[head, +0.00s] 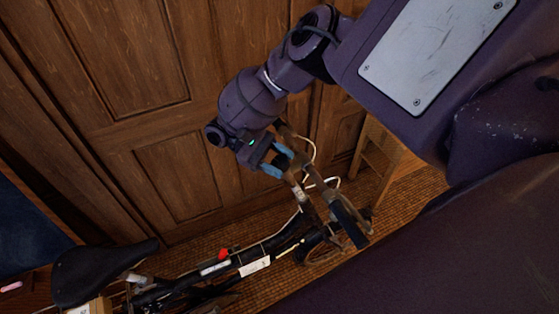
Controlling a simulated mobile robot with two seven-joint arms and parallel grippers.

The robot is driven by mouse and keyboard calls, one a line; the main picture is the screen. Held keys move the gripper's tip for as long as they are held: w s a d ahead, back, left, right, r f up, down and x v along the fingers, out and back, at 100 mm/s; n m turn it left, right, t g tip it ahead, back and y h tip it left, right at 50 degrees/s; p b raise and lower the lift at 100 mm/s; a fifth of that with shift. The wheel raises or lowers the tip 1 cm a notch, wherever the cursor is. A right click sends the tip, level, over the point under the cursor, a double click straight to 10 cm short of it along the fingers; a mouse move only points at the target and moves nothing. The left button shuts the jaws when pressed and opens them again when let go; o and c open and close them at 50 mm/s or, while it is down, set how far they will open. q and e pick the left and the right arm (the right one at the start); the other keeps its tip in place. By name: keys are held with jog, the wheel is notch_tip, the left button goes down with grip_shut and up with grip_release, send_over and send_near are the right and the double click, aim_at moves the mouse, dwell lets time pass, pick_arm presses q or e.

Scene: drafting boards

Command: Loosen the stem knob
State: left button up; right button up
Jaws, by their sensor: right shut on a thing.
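A folding bicycle with a black frame (270,247) stands at the bottom of the head view, tilted in the picture. Its stem (300,194) rises toward the upper left, near the brown handlebar parts and a dark grip (349,222). My right gripper (279,163) is at the upper end of the stem, its blue fingertips closed around the stem knob. The knob is mostly hidden between the fingers, so its turn cannot be seen. My left gripper is not in view.
Wooden panelled doors (150,130) stand close behind the bicycle. The black saddle (100,270) is at lower left. White cables (312,150) loop beside the handlebar. A wooden stool (377,150) stands to the right on the woven floor (410,190).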

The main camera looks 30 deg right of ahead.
jog(key=shift+n+h, duration=0.6)
jog(key=shift+t, duration=0.4)
jog(key=o, duration=0.9)
